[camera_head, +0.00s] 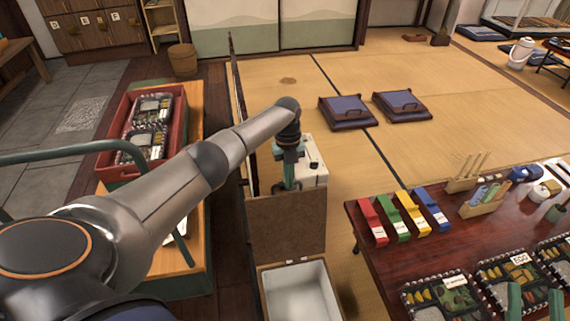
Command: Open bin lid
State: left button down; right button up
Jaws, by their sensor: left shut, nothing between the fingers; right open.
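The bin (300,293) is at the bottom middle, with its pale, empty-looking inside in view and its lower part cut off by the frame. Its brown lid (287,226) stands upright at the far side, above small pale hinge-like pieces. My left gripper (290,184) points down just behind the lid's top edge, shut and empty. I cannot tell whether it touches the lid. My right gripper (535,302) shows only as two green fingers, apart, at the bottom right over the table.
A white box (309,163) with a dark knob stands behind the lid. A dark red table (405,257) with bento boxes and coloured dispensers is on the right. A red crate (122,174) sits on a wooden bench at left. Two cushions (346,112) lie on open tatami.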

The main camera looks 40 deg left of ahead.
jog(key=s+a+r+n+t+y+b, duration=0.1)
jog(key=s+r+n+t+y+b, duration=0.1)
jog(key=s+r+n+y, duration=0.55)
pick_arm(q)
jog(key=w+a+r+b, duration=0.1)
jog(key=a+b, duration=0.1)
jog(key=b, duration=0.4)
jog(key=w+a+r+b, duration=0.1)
jog(key=w+b, duration=0.1)
jog(key=b, duration=0.4)
jog(key=shift+w+a+r, duration=0.1)
jog(key=shift+a+r, duration=0.05)
jog(key=shift+a, duration=0.2)
pick_arm(e)
notch_tip(320, 180, down, 11)
jog(key=w+a+m+g, duration=0.1)
jog(key=m, duration=0.1)
jog(key=shift+w+a, duration=0.25)
jog(key=shift+w, duration=0.15)
jog(key=shift+r, duration=0.1)
